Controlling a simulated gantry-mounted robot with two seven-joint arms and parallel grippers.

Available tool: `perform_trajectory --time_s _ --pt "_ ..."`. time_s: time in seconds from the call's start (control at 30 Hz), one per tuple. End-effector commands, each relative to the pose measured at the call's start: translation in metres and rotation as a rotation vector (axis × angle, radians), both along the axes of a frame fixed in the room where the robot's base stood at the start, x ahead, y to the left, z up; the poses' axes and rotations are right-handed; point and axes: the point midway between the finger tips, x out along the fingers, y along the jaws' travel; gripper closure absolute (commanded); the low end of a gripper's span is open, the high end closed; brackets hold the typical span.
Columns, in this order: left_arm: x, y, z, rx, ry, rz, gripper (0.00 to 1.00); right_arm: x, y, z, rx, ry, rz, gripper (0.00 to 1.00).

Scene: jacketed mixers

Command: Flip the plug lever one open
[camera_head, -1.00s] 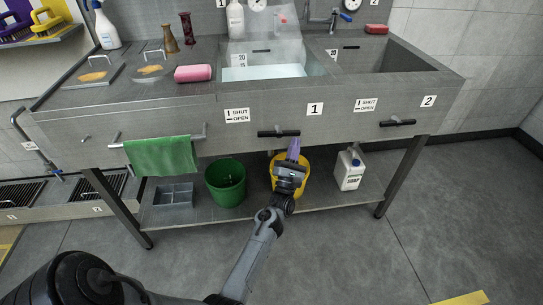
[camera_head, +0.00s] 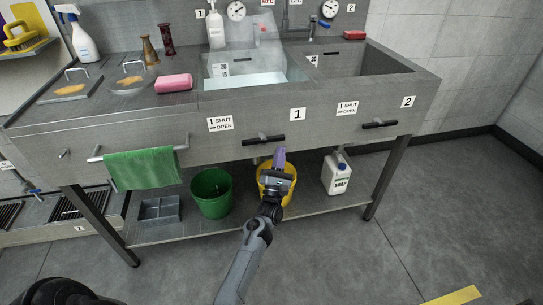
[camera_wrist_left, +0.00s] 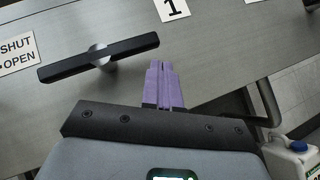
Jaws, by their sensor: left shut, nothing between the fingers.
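Plug lever one (camera_head: 263,140) is a black bar handle on the sink's front panel, below the "1" plate (camera_head: 298,114). Its bar lies level, along the panel, matching the flat "open" mark on the shut/open label (camera_head: 220,124) beside it. In the left wrist view the lever (camera_wrist_left: 98,57) lies left of my fingers, its right end close to them. My left gripper (camera_head: 280,154) has purple fingers, shut and empty, just below and right of the lever's right end. The left wrist view shows the fingers (camera_wrist_left: 163,84) together, with a visible gap from the lever. My right gripper is not in view.
Lever two (camera_head: 379,125) is on the right, also level. A green towel (camera_head: 142,168) hangs on a rail at left. A green bucket (camera_head: 211,194), yellow bucket (camera_head: 288,187) and white soap jug (camera_head: 336,174) stand on the lower shelf. Sink one (camera_head: 245,81) holds pale liquid.

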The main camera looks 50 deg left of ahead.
Motion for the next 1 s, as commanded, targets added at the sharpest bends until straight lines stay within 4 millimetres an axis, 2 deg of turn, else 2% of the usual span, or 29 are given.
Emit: perform_trajectory --time_s 0.03,0.13,0.17,0.4,0.7,1.0 --pt "0.001 -0.001 -0.016 -0.002 0.002 -0.003 1.0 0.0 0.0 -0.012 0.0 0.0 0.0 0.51" --pt "0.003 -0.003 -0.035 -0.003 0.002 -0.007 1.0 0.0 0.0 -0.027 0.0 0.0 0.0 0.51" --pt "0.0 -0.009 -0.029 -0.004 0.004 -0.008 1.0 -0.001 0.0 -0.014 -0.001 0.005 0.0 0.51" --pt "-0.015 -0.04 -0.062 -0.004 0.004 -0.008 1.0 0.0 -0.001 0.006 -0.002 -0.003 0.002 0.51" --pt "-0.027 -0.063 -0.089 -0.002 0.002 -0.007 1.0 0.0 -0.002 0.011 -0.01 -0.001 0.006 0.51" --pt "-0.029 -0.067 -0.094 -0.001 0.0 -0.006 1.0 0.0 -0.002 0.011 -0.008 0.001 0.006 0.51"
